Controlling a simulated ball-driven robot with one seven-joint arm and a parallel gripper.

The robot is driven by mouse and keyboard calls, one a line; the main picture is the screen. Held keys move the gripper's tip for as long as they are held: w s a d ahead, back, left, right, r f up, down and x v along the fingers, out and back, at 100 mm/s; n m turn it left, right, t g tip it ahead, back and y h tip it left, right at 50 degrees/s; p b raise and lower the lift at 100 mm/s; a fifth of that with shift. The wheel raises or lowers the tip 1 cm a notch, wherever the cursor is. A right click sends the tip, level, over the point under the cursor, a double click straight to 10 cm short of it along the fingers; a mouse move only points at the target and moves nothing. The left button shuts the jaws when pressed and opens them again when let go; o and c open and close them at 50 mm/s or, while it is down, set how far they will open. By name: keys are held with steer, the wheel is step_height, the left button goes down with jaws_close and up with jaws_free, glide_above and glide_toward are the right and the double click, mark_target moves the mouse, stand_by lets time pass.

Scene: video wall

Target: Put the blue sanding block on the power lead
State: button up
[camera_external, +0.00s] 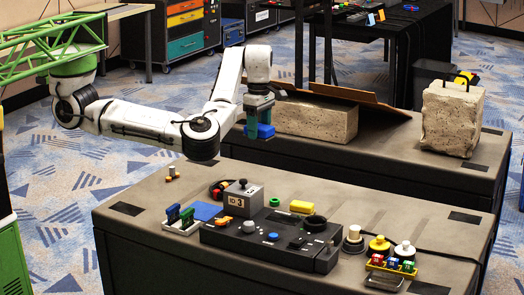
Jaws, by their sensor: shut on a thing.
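My gripper (258,118) is in the air above the back left of the front desk. It is shut on the blue sanding block (266,131), which hangs at its tip, clear of the desk. A dark coiled lead with a reddish part (217,190) lies on the desk below and left of my gripper, partly hidden behind a grey box. It may be the power lead. Another dark cable (448,254) runs across the desk's right side; I cannot tell which is meant.
Stone blocks (452,120) stand on the desk behind.

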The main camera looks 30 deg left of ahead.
steer(key=shift+s+d+f+p, duration=0.15)
steer(key=shift+s+f+p, duration=0.05)
steer(key=shift+s+p, duration=0.55)
steer(key=s+a+f+p, duration=0.2)
steer(key=s+a+p, duration=0.75)
steer(key=p, duration=0.75)
steer(key=s+a+r+n+p, duration=0.1)
steer(key=s+a+r+p, duration=0.25)
steer(key=a+p, duration=0.25)
steer(key=b, duration=0.7)
glide_above(227, 184)
steer(key=f, duration=0.9)
steer(key=s+f, duration=0.1)
steer(key=f, duration=0.4)
steer(key=shift+f, duration=0.1)
steer(key=shift+w+d+f, duration=0.1)
steer(key=shift+w+f, duration=0.35)
steer(key=shift+f+p, duration=0.4)
steer(key=shift+f, duration=1.25)
